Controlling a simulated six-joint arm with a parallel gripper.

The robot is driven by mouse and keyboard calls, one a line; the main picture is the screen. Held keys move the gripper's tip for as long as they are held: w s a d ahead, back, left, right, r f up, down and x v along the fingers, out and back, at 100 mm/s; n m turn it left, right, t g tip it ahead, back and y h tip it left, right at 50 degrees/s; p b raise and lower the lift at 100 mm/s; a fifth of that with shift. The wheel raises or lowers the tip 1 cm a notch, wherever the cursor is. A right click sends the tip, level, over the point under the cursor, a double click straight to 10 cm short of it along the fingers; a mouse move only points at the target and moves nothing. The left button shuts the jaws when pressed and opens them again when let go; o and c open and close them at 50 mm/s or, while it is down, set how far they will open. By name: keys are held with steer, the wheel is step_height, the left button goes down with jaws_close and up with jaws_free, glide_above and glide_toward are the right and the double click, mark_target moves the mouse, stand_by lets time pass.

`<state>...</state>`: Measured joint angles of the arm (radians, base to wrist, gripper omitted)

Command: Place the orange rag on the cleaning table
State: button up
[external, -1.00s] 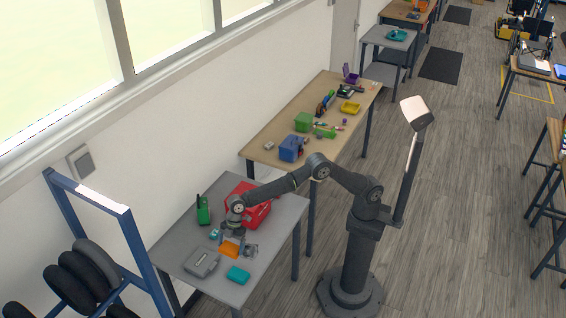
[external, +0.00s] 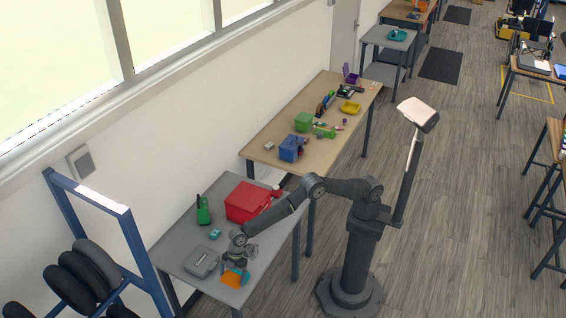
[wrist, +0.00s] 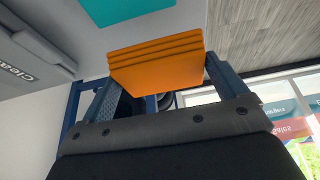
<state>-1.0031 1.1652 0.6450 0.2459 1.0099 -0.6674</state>
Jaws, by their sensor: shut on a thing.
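The orange rag (external: 231,280) is a folded, layered pad. My gripper (external: 236,268) is shut on it, and it shows between the two fingers in the wrist view (wrist: 157,68). It is near the front edge of the grey table (external: 175,245); I cannot tell if it touches the top. The teal cloth (wrist: 125,8) lies close by on the table and is partly hidden behind my gripper in the external view. A grey case (wrist: 35,48) beside it bears partly legible lettering starting "Clea".
The grey table also holds a red toolbox (external: 246,203), a green object (external: 203,210) and a small teal item (external: 215,234). A wooden table (external: 265,135) with several items stands behind. A blue rack (external: 135,240) with tyres is at left.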

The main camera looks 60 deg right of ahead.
mark_target(233, 281)
steer(key=s+a+f, duration=0.1)
steer(key=a+f, duration=0.1)
steer(key=a, duration=0.1)
steer(key=shift+s+f, duration=0.15)
steer(key=shift+s, duration=0.2)
steer(key=shift+f, duration=1.85)
steer(key=shift+d+f, duration=0.1)
steer(key=shift+f, duration=0.1)
steer(key=o, duration=0.7)
steer(key=shift+r, duration=0.2)
steer(key=shift+r, duration=0.25)
steer(key=v, duration=1.1)
steer(key=shift+d+r, duration=0.2)
